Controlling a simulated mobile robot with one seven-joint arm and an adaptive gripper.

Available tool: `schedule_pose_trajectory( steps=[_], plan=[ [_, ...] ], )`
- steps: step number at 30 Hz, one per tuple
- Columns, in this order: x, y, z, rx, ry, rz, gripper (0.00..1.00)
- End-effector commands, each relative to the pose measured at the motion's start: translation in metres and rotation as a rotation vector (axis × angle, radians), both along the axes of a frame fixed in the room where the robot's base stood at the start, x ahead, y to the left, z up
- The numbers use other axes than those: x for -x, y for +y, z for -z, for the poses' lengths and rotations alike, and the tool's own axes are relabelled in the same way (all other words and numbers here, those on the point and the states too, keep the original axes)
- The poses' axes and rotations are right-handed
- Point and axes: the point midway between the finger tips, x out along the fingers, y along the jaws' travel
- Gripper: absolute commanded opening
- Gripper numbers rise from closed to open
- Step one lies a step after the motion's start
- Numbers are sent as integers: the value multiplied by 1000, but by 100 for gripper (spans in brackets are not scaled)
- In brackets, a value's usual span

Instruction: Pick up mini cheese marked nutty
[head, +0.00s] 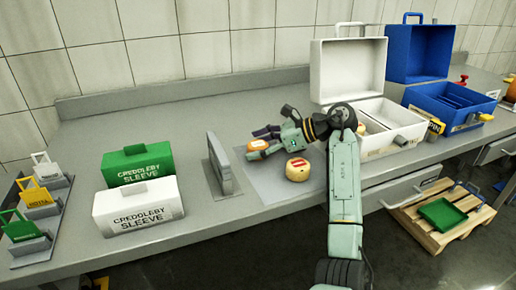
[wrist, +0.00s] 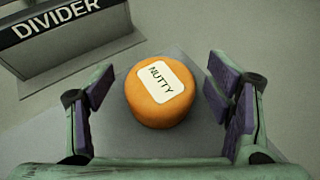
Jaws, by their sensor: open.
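The mini cheese marked NUTTY (wrist: 155,113) is an orange wheel with a white label on top. In the wrist view it sits between the two open purple-padded fingers of my gripper (wrist: 160,90), with visible gaps on both sides. In the head view the orange cheese (head: 256,145) is on the counter at the end of my gripper (head: 262,141), partly covered by a finger. A cream-coloured wheel with a red-marked label (head: 298,171) stands just right and nearer.
A grey upright divider (head: 223,165) stands left of the cheeses; it shows in the wrist view (wrist: 70,50) lettered DIVIDER. Green (head: 138,166) and white (head: 137,207) Creddleby sleeves are further left. An open white case (head: 372,142) and open blue case (head: 450,108) stand right.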

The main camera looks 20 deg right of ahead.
Motion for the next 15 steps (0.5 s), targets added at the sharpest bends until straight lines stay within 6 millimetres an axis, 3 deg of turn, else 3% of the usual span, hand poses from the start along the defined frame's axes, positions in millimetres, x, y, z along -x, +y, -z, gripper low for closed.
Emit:
schedule_pose_trajectory(
  steps=[15],
  plan=[
    [0, 0, 0, 0, 1, 0, 42]
  ],
)
